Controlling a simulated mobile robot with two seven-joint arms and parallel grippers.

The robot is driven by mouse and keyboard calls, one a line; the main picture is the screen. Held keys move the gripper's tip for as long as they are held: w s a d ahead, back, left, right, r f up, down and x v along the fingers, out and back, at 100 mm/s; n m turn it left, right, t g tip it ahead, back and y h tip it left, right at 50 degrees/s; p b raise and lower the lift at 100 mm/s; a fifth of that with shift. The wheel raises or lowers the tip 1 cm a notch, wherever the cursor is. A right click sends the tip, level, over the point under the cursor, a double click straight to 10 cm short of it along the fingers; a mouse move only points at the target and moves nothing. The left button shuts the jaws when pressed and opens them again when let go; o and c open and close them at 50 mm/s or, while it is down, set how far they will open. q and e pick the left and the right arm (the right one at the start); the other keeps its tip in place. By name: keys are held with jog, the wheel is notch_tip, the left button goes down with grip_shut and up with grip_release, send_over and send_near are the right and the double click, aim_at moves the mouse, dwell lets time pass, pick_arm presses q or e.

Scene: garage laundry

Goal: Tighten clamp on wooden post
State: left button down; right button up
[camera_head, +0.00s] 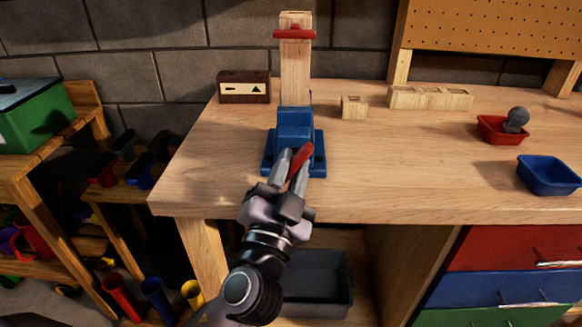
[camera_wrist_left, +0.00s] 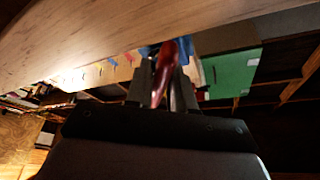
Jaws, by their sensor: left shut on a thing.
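A blue clamp (camera_head: 293,127) sits on the workbench near its front left edge. A light wooden post (camera_head: 296,72) stands upright behind or in the clamp; the exact contact is hidden. A red bar (camera_head: 295,34) crosses the post near its top. My left gripper (camera_head: 292,163) is in front of the clamp, shut on its red handle (camera_head: 300,160), which tilts up to the right. In the left wrist view the red handle (camera_wrist_left: 166,70) runs between the fingers of the left gripper (camera_wrist_left: 168,78). My right gripper is not in view.
A brown box (camera_head: 245,87) stands left of the post. A small wood block (camera_head: 354,107) and a longer block (camera_head: 430,98) lie to the right. A red tray (camera_head: 492,134) and a blue tray (camera_head: 550,183) are far right. The bench middle is clear.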

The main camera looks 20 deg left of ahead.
pick_arm(q)
jog(key=shift+r+m+h+p, duration=0.15)
jog(key=shift+m+h+p, duration=0.3)
jog(key=shift+m, duration=0.25)
jog(key=shift+m+g+p, duration=0.3)
jog(key=shift+m+p, duration=0.1)
jog(key=shift+m, duration=0.3)
jog(key=shift+a, duration=0.1)
jog(key=c, duration=1.1)
grip_release()
jog(key=shift+f, duration=0.2)
